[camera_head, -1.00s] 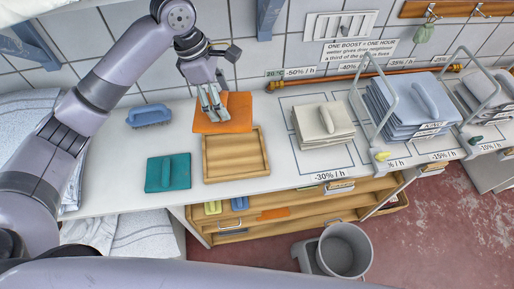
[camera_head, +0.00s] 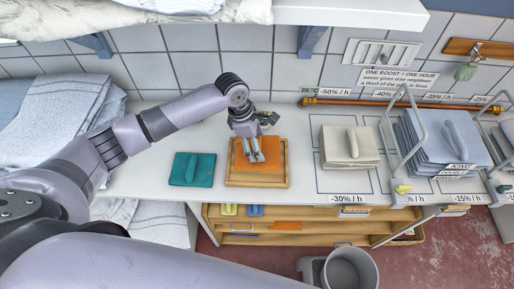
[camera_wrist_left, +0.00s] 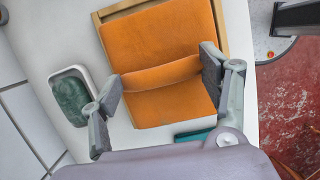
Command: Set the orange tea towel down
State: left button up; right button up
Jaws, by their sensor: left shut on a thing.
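The orange tea towel (camera_head: 243,161) is a folded pad with a raised ridge across its top. My left gripper (camera_head: 256,154) is shut on that ridge. In the left wrist view the towel (camera_wrist_left: 165,42) shows between the fingers of the left gripper (camera_wrist_left: 160,72). The towel is over the shallow wooden tray (camera_head: 287,166), within its outline in the head view. I cannot tell whether it touches the tray floor. In the left wrist view the tray rim (camera_wrist_left: 97,20) shows past the towel's far edge. My right gripper is not in view.
A teal folded towel (camera_head: 192,169) lies left of the tray. A beige stack (camera_head: 348,147) and a blue stack (camera_head: 440,142) with wire dividers (camera_head: 388,130) stand to the right. A green thing with a pale rim (camera_wrist_left: 70,96) is near the wall. A grey bin (camera_head: 349,268) stands below.

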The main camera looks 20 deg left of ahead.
pick_arm(q)
jog(key=shift+f+p, duration=0.3)
jog(key=shift+f, duration=1.85)
jog(key=shift+f, duration=0.1)
jog(key=o, duration=1)
jog(key=shift+o, duration=0.6)
jog(key=b+v, duration=0.2)
jog(key=v, duration=0.9)
jog(key=shift+a+r, duration=0.1)
jog(key=shift+r, duration=0.55)
